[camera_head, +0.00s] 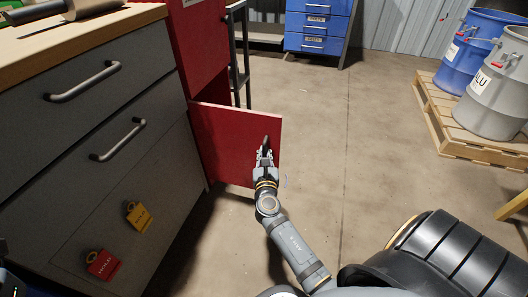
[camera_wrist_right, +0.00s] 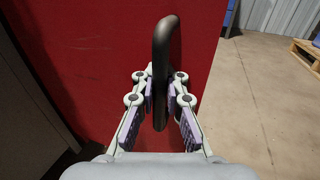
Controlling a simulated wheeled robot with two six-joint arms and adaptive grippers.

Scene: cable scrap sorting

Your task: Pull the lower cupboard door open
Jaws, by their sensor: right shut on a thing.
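The lower cupboard door (camera_head: 225,130) is a red panel with a pale top edge. It stands swung out from the red cupboard (camera_head: 195,45), its free edge to the right over the floor. Its dark bar handle (camera_wrist_right: 161,60) runs upright in the right wrist view. My right gripper (camera_head: 265,152) is at the door near its free edge. It is shut on the handle, with the finger pads on both sides of the bar, as the wrist view shows (camera_wrist_right: 160,92). The inside of the lower cupboard is hidden behind the door.
A grey drawer unit (camera_head: 90,135) with a wooden top stands at left, with red and yellow padlock tags (camera_head: 140,217) on its front. Blue drawers (camera_head: 318,25) stand at the back. Drums (camera_head: 495,95) stand on a pallet (camera_head: 455,130) at right. The middle floor is clear.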

